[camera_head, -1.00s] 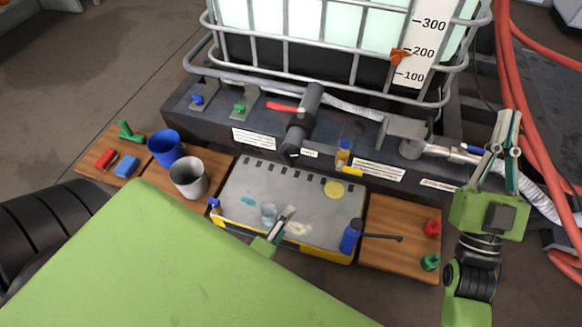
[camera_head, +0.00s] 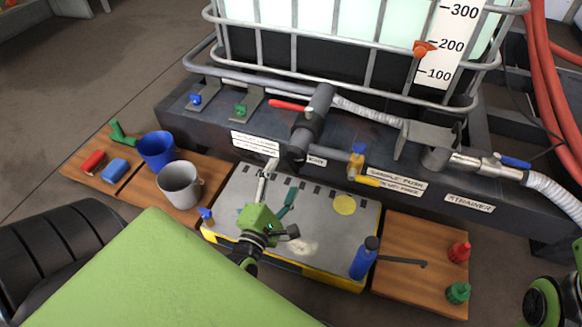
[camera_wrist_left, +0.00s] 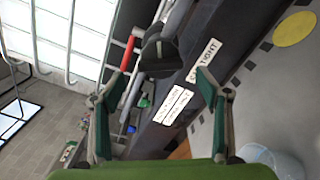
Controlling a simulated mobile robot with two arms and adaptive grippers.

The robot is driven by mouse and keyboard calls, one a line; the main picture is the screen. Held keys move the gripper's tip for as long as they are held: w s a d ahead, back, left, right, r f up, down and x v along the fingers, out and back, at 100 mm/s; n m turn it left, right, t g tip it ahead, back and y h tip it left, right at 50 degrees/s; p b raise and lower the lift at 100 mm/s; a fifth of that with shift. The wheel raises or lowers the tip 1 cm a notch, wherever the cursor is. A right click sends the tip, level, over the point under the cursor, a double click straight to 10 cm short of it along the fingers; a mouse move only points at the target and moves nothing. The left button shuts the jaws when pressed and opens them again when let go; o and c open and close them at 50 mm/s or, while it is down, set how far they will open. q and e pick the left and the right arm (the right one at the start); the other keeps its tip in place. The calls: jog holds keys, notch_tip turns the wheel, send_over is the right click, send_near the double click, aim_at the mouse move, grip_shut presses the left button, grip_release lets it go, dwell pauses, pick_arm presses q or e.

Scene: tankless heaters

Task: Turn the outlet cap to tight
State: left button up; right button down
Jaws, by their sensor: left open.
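The outlet cap (camera_head: 297,152) is a dark round cap on the near end of a grey pipe with a red lever (camera_head: 288,106). It also shows in the left wrist view (camera_wrist_left: 160,58), ahead of the jaws, beside a white label reading "TIGHT" (camera_wrist_left: 204,60). My left gripper (camera_head: 281,178) is open and empty over the grey work mat, just short of the cap and not touching it. Its two fingers stand wide apart in the left wrist view (camera_wrist_left: 160,92). My right gripper is out of view; only part of that arm shows at the lower right.
A blue bucket (camera_head: 157,149) and a grey bucket (camera_head: 178,186) are at left. A blue bottle (camera_head: 364,258) stands at the mat's right edge. Metal cage bars (camera_head: 330,38) rise behind the pipe.

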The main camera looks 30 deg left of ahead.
aim_at(289, 167)
pick_arm(q)
jog(key=b+x, duration=0.1)
jog(key=x, duration=0.5)
jog(key=shift+w+b, duration=0.2)
jog(key=shift+b, duration=0.15)
jog(key=shift+c, duration=0.4)
jog(key=c, duration=1)
